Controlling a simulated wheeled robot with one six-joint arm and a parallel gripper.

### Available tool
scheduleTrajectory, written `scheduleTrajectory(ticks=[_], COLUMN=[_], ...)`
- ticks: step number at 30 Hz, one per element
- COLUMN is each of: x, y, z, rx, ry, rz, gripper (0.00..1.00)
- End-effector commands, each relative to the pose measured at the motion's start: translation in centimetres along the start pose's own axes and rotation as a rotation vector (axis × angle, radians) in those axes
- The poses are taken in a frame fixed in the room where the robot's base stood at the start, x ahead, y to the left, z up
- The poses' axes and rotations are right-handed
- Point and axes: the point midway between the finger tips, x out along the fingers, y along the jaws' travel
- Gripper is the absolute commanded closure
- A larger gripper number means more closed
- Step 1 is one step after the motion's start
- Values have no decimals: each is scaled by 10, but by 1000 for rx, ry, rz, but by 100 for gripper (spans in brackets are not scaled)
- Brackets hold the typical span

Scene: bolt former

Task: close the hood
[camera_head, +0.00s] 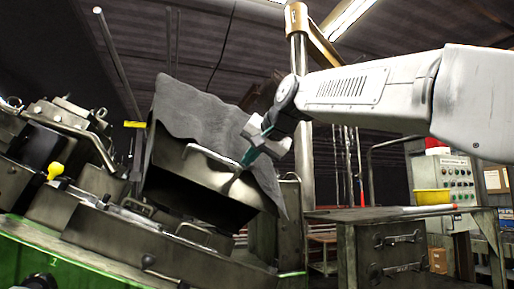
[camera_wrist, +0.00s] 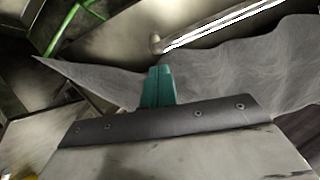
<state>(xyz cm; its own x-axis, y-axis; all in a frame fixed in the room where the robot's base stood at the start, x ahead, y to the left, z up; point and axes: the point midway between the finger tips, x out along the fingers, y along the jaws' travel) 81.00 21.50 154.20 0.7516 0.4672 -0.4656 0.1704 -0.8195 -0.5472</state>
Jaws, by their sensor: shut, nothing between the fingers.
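The hood (camera_head: 187,178) is a dark metal cover on the green machine at centre-left, tilted, with a bar handle (camera_head: 212,157) on its face. A wavy grey sheet (camera_head: 195,117) rises behind the handle and hangs down at the right. My gripper (camera_head: 247,158) is at the hood's right side, close to the handle's right end; I cannot tell whether it touches. In the wrist view my teal fingers (camera_wrist: 158,85) are together and empty in front of the grey sheet (camera_wrist: 225,75). A dark riveted strip (camera_wrist: 170,119) lies just below them.
The machine's green base (camera_head: 60,265) and a cluster of metal parts (camera_head: 70,125) fill the left. A vertical post (camera_head: 302,150) stands behind my gripper. At the right are a metal bench (camera_head: 400,213) with a yellow container (camera_head: 432,197) and a control box (camera_head: 457,180).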

Motion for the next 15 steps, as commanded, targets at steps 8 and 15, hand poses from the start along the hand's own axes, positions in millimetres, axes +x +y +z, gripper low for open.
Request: scheduleTrajectory(ticks=[8, 15], x=[2, 2], y=[0, 0], z=[8, 9], rx=[1, 0], ry=[-1, 1], rz=[0, -1], gripper=[100, 100])
